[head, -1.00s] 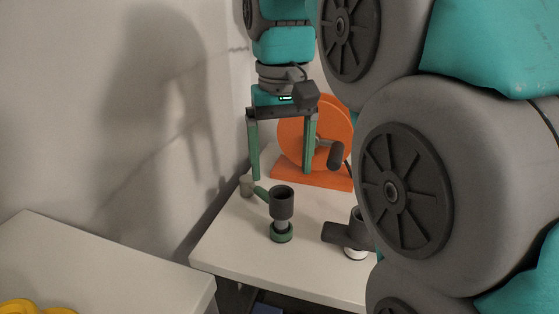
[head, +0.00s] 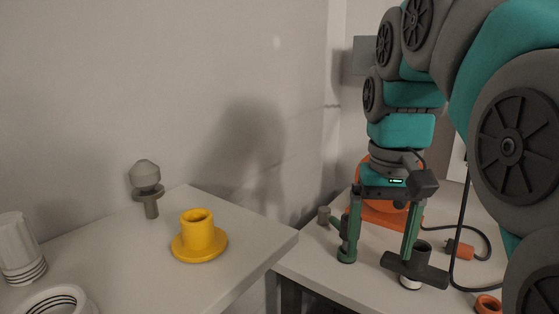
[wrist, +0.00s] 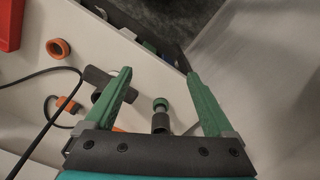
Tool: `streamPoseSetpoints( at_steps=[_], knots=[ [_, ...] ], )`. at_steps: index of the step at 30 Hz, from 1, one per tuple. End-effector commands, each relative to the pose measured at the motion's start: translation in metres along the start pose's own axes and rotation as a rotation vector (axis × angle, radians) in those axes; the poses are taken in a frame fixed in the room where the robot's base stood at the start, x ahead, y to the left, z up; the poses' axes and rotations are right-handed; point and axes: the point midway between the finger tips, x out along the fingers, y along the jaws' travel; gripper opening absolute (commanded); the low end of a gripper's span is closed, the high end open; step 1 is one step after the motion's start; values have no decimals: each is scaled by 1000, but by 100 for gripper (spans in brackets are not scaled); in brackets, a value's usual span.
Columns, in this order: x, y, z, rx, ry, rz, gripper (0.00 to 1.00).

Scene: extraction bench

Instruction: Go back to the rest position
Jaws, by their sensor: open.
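My gripper (head: 378,256) is open, with its two green fingers pointing down and nothing seen between them. It hangs over the right bench (head: 312,262). In the wrist view its fingers (wrist: 158,74) are spread wide. A dark cup (wrist: 159,123) on a green round foot (wrist: 160,103) shows beyond the gap; in the head view my left finger largely hides it. A dark T-shaped piece with a pale foot (head: 428,273) stands by my right finger, which overlaps it in the head view. Contact cannot be told.
An orange wheel device (head: 384,215) stands behind the gripper, with a small grey knob (head: 324,215) at its left. A black cable, an orange plug (head: 460,249) and an orange ring (head: 488,304) lie right. The left table holds a yellow flanged cup (head: 198,238), a grey knobbed piece (head: 147,187) and white ribbed parts (head: 20,250).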

Motion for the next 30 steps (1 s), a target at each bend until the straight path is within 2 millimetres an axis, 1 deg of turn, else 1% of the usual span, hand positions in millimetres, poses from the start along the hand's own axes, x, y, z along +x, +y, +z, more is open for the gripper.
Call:
streamPoseSetpoints(
  at_steps=[8,14,17,20,23,24,26,30],
  knots=[
    [22,1,11,-6,-17,0,88],
    [45,3,26,-14,-34,0,88],
    [62,4,36,-20,-46,0,88],
    [85,6,51,-29,-62,1,88],
    [113,8,71,-39,-80,1,88],
    [126,8,80,-44,-90,2,88],
    [142,10,94,-52,-100,3,88],
    [183,13,126,-71,-122,5,88]
  ],
)
